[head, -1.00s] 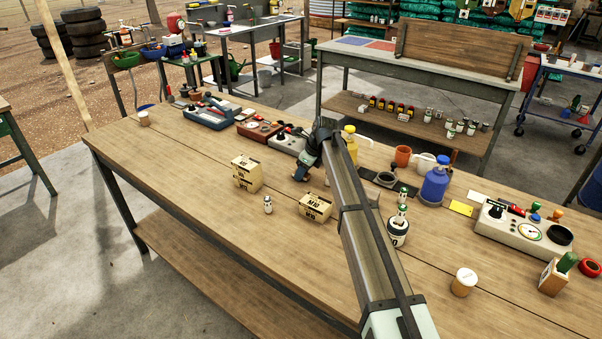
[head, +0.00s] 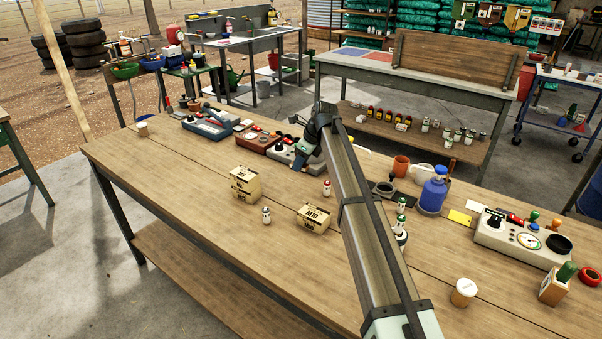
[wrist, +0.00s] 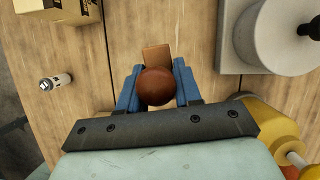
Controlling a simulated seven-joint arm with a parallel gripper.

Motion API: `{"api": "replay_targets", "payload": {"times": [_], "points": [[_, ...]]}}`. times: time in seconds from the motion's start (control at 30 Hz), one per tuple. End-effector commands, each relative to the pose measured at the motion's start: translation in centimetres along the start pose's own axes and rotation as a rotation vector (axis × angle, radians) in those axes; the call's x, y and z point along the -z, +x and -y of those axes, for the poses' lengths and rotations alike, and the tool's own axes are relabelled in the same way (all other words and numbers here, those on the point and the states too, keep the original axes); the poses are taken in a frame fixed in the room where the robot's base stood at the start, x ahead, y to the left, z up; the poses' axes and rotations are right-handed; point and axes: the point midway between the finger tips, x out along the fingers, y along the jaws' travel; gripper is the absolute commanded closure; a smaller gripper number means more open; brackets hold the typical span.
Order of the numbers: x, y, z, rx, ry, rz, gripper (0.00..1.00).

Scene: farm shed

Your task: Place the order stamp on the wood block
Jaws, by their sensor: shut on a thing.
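My gripper (wrist: 158,90) is shut on the order stamp, whose round dark red-brown knob (wrist: 157,86) sits between the blue fingers in the wrist view. A tan-brown wooden piece (wrist: 157,54) shows just past the knob. I cannot tell whether it is the wood block or the stamp's own base, nor whether it touches the knob. In the head view my gripper (head: 305,163) is over the far middle of the bench, beside the grey control device. The held stamp is not clear there.
The wooden bench (head: 190,185) carries two cartons (head: 314,219), a small white bottle (head: 266,216), a red-capped bottle (head: 327,188) and a blue jug (head: 433,193). In the wrist view a grey round device (wrist: 265,35) and a yellow container (wrist: 270,125) stand close at right. The bench's left front is clear.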

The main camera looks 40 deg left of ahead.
Motion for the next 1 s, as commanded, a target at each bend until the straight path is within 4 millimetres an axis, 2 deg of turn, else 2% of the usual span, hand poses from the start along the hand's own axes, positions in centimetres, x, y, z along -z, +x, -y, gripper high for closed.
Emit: {"api": "replay_targets", "payload": {"times": [0.13,0.27,0.43,0.57,0.67,0.8,0.9,1.0], "points": [[0.0,-1.5,0.5,0.002,0.007,-0.001,0.96],[1.6,-3.2,2.2,0.014,0.033,0.0,0.96],[6.0,-7.5,4.8,0.038,0.093,0.0,0.96],[10.4,-11.4,5.1,0.058,0.143,0.0,0.96],[13.7,-14.1,4.1,0.071,0.173,0.001,0.96],[17.1,-16.5,1.1,0.076,0.186,0.001,0.96],[18.0,-16.8,-1.1,0.068,0.172,0.0,0.96],[18.5,-16.6,-2.4,0.062,0.159,0.0,0.96]]}}
